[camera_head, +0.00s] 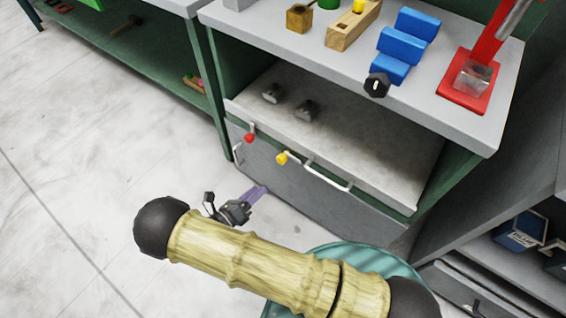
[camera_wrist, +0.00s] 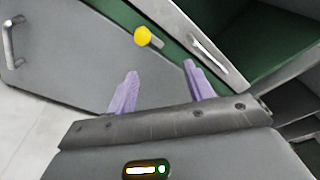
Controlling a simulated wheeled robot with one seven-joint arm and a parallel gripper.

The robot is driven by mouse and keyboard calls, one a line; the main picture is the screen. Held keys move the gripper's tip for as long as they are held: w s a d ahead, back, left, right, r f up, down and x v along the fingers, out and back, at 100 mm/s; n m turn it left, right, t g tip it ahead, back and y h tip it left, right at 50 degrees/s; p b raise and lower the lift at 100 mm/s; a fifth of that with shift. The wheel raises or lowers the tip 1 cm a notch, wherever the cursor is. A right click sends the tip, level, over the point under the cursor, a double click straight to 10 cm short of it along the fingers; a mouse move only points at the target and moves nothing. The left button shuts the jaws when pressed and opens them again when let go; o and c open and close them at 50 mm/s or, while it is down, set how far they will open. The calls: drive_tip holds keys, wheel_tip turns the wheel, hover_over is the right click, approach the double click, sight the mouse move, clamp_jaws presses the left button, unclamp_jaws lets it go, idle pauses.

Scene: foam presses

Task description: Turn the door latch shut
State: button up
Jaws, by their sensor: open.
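The grey door (camera_head: 315,200) is the panel below the shelf. It also fills the upper left of the wrist view (camera_wrist: 75,65). A latch with a yellow knob (camera_head: 282,158) sits at the door's top edge; in the wrist view, the yellow knob (camera_wrist: 143,37) has a short grey lever beside it. I cannot tell whether the latch is engaged. My gripper (camera_head: 258,192) is low in front of the door, apart from the latch. In the wrist view its purple fingers (camera_wrist: 158,82) are spread, with nothing between them and the yellow knob beyond their tips.
A red knob (camera_head: 249,138) is left of the yellow one, and a pale bar handle (camera_head: 325,180) is to its right. The door has a handle (camera_head: 238,153) at its left. A teal round object (camera_head: 370,258) lies beneath my arm. The floor at left is clear.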

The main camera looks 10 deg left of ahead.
sight(279, 162)
drive_tip(key=a+f+n+t+y, duration=0.1)
drive_tip(key=s+a+f+n, duration=0.1)
drive_tip(key=shift+a+f+t+y, duration=0.15)
drive_tip(key=shift+f+t+y, duration=0.15)
drive_tip(key=shift+t+y, duration=0.1)
drive_tip(key=b+x, duration=0.3)
drive_tip(key=x, duration=1.4)
drive_tip(key=shift+w+b, duration=0.2)
drive_tip(key=shift+b, duration=0.15)
drive_tip(key=c, duration=1)
